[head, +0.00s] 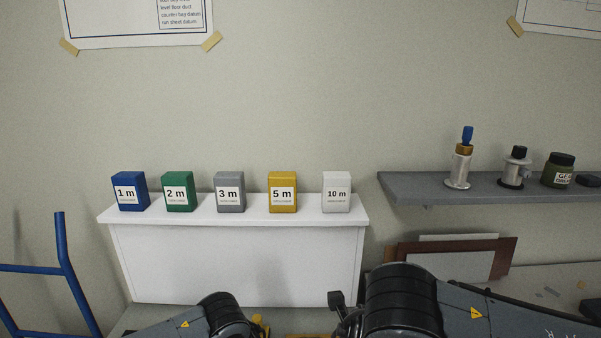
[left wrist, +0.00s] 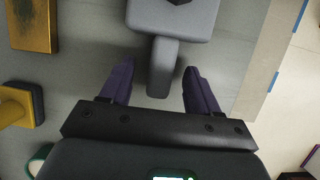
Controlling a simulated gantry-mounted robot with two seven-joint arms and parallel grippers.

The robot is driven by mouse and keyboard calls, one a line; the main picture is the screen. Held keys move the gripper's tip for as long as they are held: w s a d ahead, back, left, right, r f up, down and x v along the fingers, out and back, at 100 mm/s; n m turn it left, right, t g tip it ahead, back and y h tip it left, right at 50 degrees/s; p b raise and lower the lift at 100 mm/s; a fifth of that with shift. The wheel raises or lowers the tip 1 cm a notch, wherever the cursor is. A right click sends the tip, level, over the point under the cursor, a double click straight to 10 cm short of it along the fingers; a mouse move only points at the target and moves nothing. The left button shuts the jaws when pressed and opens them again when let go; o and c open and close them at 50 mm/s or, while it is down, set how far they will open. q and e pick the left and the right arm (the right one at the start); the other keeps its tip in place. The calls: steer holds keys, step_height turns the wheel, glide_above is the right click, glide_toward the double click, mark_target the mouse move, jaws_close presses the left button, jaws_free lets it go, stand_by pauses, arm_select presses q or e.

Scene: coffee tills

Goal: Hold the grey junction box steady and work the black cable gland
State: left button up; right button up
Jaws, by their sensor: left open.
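In the left wrist view, the grey junction box (left wrist: 172,22) is at the top edge, cut off by the frame. A narrower grey tab (left wrist: 162,70) extends from it toward my left gripper. A dark piece (left wrist: 178,2) on the box, perhaps the black cable gland, is only partly in frame. My left gripper (left wrist: 159,72) is open, its two purple fingers on either side of the tab with visible gaps. In the head view, my forearms fill the bottom edge and the box cannot be made out. My right gripper is not visible.
In the head view, a white ledge (head: 240,216) holds coloured boxes. A grey shelf (head: 420,186) carries jars and fittings. A blue frame (head: 62,240) stands left.

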arm_select(q)
steer(key=shift+r, duration=0.1)
steer(key=v, duration=1.1)
steer(key=shift+a+r, duration=0.15)
steer(key=shift+r, duration=0.25)
